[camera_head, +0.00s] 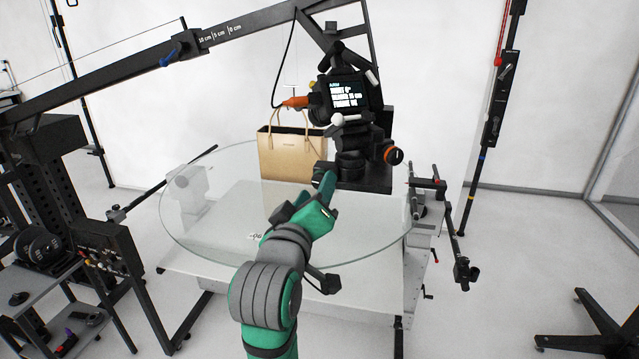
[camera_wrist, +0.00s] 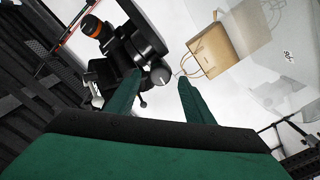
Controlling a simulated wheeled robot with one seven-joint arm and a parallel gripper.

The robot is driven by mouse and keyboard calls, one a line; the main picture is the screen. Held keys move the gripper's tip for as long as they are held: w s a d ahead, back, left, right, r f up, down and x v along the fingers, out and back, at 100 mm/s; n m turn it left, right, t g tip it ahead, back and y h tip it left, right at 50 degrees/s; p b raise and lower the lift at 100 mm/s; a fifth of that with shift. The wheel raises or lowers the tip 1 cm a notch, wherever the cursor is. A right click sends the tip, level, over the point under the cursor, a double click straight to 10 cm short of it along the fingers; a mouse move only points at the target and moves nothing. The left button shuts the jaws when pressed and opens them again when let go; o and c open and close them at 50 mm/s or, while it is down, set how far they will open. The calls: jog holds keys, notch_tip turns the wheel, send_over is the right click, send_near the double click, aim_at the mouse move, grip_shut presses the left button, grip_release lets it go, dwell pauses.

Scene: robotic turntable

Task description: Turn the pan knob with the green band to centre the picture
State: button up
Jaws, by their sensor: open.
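The camera head (camera_head: 350,100) stands on a dark mount at the back of the glass turntable, its lit screen (camera_head: 349,92) facing me with text too small to read surely. My gripper (camera_head: 318,182) reaches over the glass to the left of the mount's lower part. In the wrist view my gripper (camera_wrist: 160,77) is open, its two dark green fingers apart. A round grey knob (camera_wrist: 161,75) shows between the fingertips; I cannot tell whether they touch it. I make out no green band on it. An orange-banded knob (camera_head: 392,155) is on the right of the mount.
An orange handle (camera_head: 296,102) sticks out left of the camera head. A black crane arm (camera_head: 240,27) crosses above. A stand with a rod (camera_head: 428,182) is at right.

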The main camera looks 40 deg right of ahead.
aim_at(319, 183)
jog(key=shift+x, duration=1.95)
jog(key=shift+c, duration=0.3)
jog(key=c, duration=1)
jog(key=m, duration=0.6)
jog(key=shift+a, duration=0.1)
jog(key=m, duration=0.4)
jog(key=shift+m, duration=2)
